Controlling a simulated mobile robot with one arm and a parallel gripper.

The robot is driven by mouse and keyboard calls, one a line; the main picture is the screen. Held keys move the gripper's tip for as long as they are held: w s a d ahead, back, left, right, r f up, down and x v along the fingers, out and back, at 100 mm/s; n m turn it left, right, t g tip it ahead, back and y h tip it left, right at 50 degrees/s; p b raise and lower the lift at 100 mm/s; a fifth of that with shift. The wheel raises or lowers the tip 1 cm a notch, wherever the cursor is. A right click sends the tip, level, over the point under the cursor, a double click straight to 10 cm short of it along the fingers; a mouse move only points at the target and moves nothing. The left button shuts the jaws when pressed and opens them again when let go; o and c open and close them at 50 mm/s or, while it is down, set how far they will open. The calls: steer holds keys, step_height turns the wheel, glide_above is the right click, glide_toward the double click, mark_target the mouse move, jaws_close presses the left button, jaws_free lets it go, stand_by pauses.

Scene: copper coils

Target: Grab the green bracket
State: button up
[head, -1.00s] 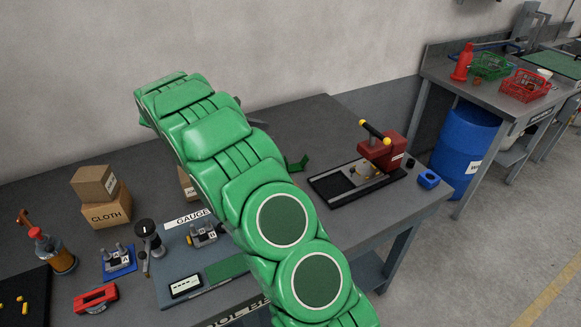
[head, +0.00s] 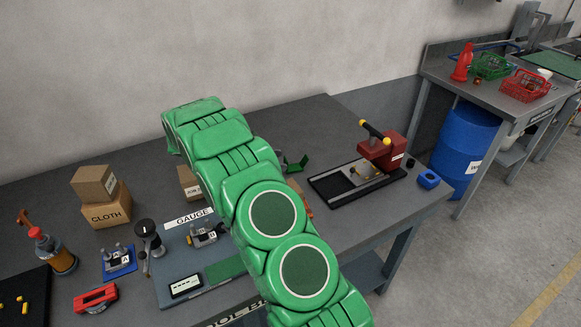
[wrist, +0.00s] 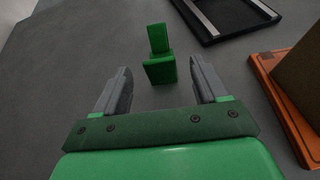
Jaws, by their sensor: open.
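The green bracket (wrist: 160,66) stands on the grey bench top in the wrist view, with one upright plate and a lower block. In the head view the green bracket (head: 297,164) shows just right of my green arm, partly hidden by it. My gripper (wrist: 160,82) is open and empty in the wrist view. Its two grey fingers point toward the bracket, one to each side of its line. The bracket appears just beyond the fingertips, and I cannot tell the exact gap.
A black tray with a red press (head: 380,152) stands right of the bracket. An orange board (wrist: 290,110) with a brown block lies at the right in the wrist view. Cardboard boxes (head: 105,210) and a gauge mat (head: 215,285) are at left.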

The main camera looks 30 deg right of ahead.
mark_target(285, 161)
steer(key=shift+x, duration=1.75)
steer(key=c, duration=1.2)
